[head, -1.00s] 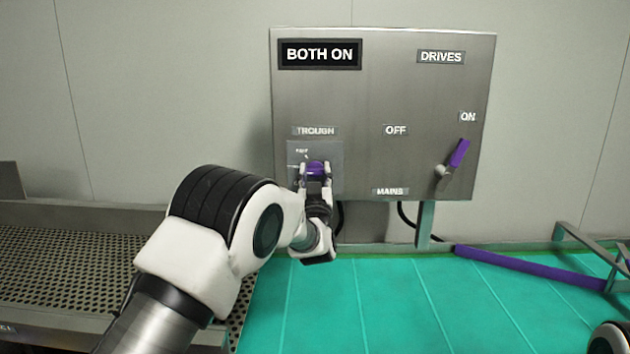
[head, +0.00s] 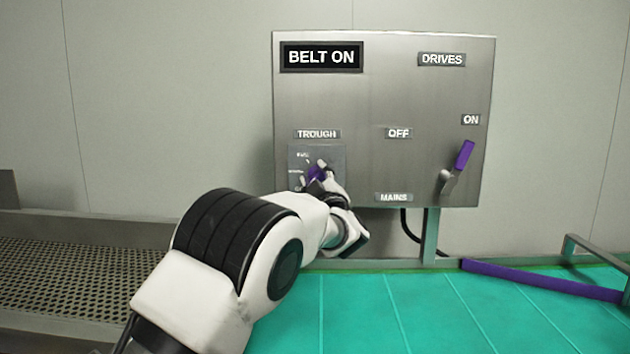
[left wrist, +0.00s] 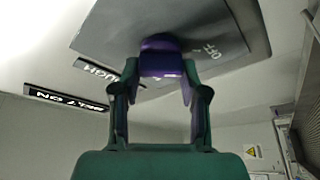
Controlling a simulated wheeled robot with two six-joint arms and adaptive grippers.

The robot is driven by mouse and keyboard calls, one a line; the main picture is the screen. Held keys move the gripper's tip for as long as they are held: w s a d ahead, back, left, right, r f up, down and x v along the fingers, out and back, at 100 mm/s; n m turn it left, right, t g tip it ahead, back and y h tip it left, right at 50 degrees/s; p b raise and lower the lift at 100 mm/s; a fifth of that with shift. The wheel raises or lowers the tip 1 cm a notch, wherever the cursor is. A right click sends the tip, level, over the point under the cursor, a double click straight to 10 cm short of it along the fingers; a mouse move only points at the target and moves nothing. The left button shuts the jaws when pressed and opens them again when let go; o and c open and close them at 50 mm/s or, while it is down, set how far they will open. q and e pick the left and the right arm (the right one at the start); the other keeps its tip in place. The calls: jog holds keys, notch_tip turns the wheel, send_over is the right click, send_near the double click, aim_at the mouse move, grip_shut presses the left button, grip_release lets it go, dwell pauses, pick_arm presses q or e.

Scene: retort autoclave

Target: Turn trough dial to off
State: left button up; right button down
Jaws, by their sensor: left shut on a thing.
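The purple trough dial (head: 317,173) sits on a grey plate under the TROUGH label on the steel control panel. My left gripper (head: 322,180) is shut on the dial and tilted; it partly hides the dial and plate markings. In the left wrist view the purple dial (left wrist: 161,57) is between the two fingers of the left gripper (left wrist: 160,88), with the word OFF on the plate to its right. The panel's display (head: 321,57) reads BELT ON. My right gripper is not in view.
The mains lever with a purple handle (head: 464,155) stands near the ON label at the panel's right. A green belt surface (head: 400,310) lies below, with a purple bar (head: 540,280) along it. A perforated metal tray (head: 70,270) is at left.

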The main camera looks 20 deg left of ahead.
aim_at(314, 129)
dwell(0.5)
pick_arm(q)
jog(key=o, duration=0.9)
jog(key=shift+o, duration=1.2)
jog(key=shift+w, duration=0.2)
jog(key=shift+w+d+f, duration=0.1)
jog(key=shift+w+f, duration=0.1)
jog(key=shift+w, duration=0.05)
jog(key=shift+s+r, duration=0.15)
jog(key=shift+r, duration=0.3)
jog(key=r, duration=0.9)
jog(key=shift+d+r, duration=0.15)
jog(key=shift+d, duration=0.05)
jog(key=shift+a, duration=0.1)
jog(key=shift+w+a, duration=0.1)
jog(key=shift+w, duration=0.1)
